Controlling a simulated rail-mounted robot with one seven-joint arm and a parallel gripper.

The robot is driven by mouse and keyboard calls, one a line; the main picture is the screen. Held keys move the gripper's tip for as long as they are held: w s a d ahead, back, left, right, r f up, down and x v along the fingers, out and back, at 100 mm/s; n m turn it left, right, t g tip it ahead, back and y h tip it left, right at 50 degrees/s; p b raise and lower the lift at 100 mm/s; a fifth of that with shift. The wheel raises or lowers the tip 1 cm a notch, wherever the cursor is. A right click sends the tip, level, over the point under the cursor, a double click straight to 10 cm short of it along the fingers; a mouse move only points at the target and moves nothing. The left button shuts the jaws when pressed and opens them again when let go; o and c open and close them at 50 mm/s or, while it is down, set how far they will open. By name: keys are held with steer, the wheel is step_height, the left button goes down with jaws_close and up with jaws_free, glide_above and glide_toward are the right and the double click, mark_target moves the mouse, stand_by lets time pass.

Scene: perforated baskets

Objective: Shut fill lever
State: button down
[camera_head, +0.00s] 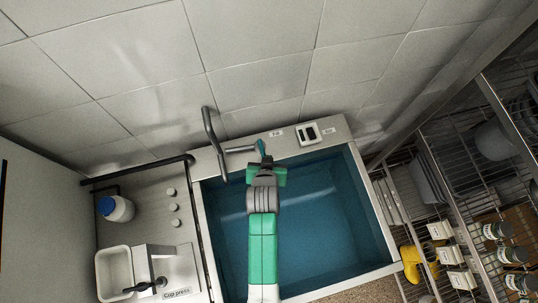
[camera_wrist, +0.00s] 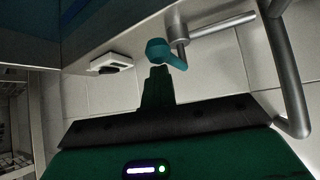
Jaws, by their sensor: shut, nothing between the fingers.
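The fill lever (camera_wrist: 165,50) is a teal handle with a rounded end, mounted by the grey spout fitting in the wrist view. In the head view it shows only as a small piece (camera_head: 260,145) just beyond my gripper, by the "Fill" label (camera_head: 276,133). My gripper (camera_wrist: 158,72) is shut and empty. Its green fingertips point at the lever's rounded end and are very close to it; I cannot tell whether they touch. In the head view my gripper (camera_head: 261,162) is over the basin's back rim side.
A grey bent spout pipe (camera_head: 212,140) stands left of the lever. A white-and-black switch (camera_head: 309,134) sits on the rim at right. The blue basin (camera_head: 330,220) lies below my arm. A bottle (camera_head: 118,209) and cup press (camera_head: 160,275) are left, wire shelves (camera_head: 455,185) right.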

steer(key=shift+a+f, duration=0.15)
steer(key=shift+a, duration=0.05)
step_height(320, 180, up, 2)
steer(key=w+d, duration=0.3)
steer(key=s+a+r, duration=0.5)
steer(key=r, duration=0.1)
steer(key=shift+s+r, duration=0.25)
steer(key=shift+r, duration=0.05)
steer(key=shift+a, duration=0.1)
